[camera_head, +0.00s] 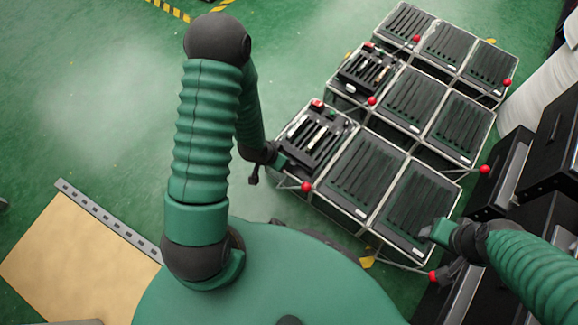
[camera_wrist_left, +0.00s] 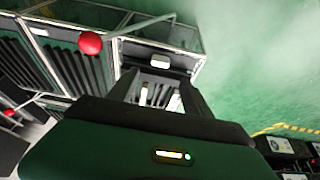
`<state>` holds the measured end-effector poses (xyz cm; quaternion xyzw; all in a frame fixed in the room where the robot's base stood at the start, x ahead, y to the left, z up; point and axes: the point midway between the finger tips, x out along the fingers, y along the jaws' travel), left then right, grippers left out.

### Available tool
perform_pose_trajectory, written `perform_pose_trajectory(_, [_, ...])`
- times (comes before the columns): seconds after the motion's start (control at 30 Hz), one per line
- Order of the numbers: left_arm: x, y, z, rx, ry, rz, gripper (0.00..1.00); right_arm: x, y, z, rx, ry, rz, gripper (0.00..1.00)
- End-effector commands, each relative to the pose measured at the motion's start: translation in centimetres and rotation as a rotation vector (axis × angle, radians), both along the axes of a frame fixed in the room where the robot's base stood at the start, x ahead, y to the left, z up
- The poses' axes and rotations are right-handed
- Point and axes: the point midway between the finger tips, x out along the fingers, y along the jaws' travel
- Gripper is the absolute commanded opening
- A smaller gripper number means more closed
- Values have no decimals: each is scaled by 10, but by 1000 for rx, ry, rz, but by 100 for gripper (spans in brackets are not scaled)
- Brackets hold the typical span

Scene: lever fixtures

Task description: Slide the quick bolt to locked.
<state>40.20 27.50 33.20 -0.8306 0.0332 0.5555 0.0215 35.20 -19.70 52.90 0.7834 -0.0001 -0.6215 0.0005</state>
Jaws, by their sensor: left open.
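I cannot tell for sure which part is the quick bolt. A dark fixture with pale bars (camera_head: 315,135) sits on the near left box of the rack. A red ball (camera_head: 306,187) on a thin metal rod is at that box's front edge; a red ball on a rod also shows large in the left wrist view (camera_wrist_left: 90,42). My left gripper (camera_head: 281,163) is beside the box's left edge, apart from the red ball. Its fingers (camera_wrist_left: 160,88) are open, with a pale upright part visible between them. My right gripper (camera_head: 428,234) is over the near right box; its fingers are unclear.
The rack of dark slatted boxes (camera_head: 362,172) has several more red balls along its edges. Black cabinets (camera_head: 545,150) and a white cylinder (camera_head: 545,85) stand at the right. Green floor (camera_head: 90,100) is open at the left, with a tan board (camera_head: 75,255) nearer me.

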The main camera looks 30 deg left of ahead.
Motion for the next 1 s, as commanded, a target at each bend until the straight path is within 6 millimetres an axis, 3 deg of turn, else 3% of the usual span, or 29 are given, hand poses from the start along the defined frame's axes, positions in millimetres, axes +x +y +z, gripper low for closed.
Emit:
perform_pose_trajectory(0.03, [5, -1, -22, -1, 0, -1, 58, 0, 0, -17, 0, 0, 0, 51])
perform_pose_trajectory(0.2, [21, -2, -61, 0, 1, 0, 58, 0, 0, -43, 0, 0, 0, 51])
perform_pose_trajectory(0.4, [34, -3, -88, 0, 1, 0, 58, 0, 0, -59, 0, 0, 0, 51])
perform_pose_trajectory(0.77, [37, -3, -91, 0, 0, 0, 57, 0, 0, -60, 0, 0, 0, 51])
perform_pose_trajectory(1.0, [37, -3, -91, 0, 1, 0, 25, 0, 0, -60, 0, 0, 0, 51])
